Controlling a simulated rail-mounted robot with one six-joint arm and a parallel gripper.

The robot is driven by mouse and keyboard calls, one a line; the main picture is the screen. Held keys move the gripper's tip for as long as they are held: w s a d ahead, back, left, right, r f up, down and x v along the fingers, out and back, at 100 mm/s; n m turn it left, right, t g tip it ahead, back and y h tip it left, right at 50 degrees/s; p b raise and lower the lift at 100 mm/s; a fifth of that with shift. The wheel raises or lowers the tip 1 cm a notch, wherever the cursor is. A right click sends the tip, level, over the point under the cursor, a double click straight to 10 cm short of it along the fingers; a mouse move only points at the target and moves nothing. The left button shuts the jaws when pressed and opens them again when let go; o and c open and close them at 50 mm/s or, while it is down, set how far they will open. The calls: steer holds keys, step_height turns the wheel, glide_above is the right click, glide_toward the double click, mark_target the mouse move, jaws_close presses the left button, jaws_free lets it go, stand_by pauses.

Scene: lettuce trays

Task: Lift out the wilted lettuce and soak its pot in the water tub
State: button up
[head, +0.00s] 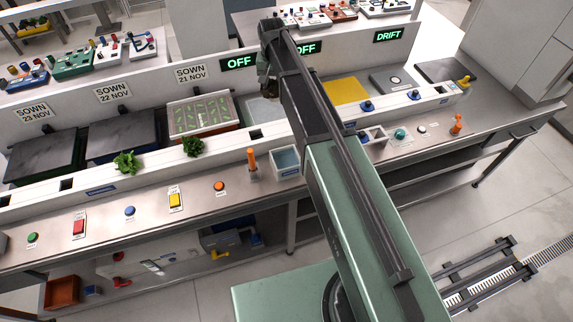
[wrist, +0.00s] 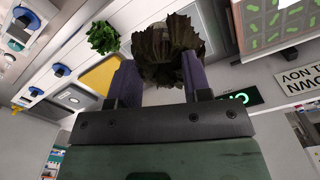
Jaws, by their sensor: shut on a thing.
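In the wrist view the wilted lettuce (wrist: 165,50), dark brown with drooping leaves, is between the two purple fingers of my gripper (wrist: 160,82). The gripper is shut on it. Its pot is mostly hidden by the leaves and fingers. In the head view my gripper (head: 265,85) hangs down behind my arm above a pale grey panel of the bench, and the lettuce cannot be made out clearly there. A small clear tub with pale blue inside, seemingly the water tub (head: 286,150), stands on the front ledge beside my arm, nearer than the gripper.
Green lettuces (head: 125,162) and (head: 193,146) stand along the trough edge. A seedling tray (head: 202,131) lies left of my gripper. An orange-handled tool (head: 252,160) stands just left of the tub. Buttons line the ledge. A low wall with OFF signs (head: 238,63) runs behind.

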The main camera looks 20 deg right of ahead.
steer(key=shift+f, duration=0.2)
steer(key=s+f+b, duration=1)
steer(key=s, duration=0.4)
step_height(320, 180, down, 9)
steer(key=b, duration=0.9)
steer(key=shift+d+r, duration=0.1)
steer(key=shift+r, duration=0.05)
steer(key=shift+r, duration=0.2)
stand_by(0.3)
step_height(320, 180, up, 8)
steer(key=p, duration=0.8)
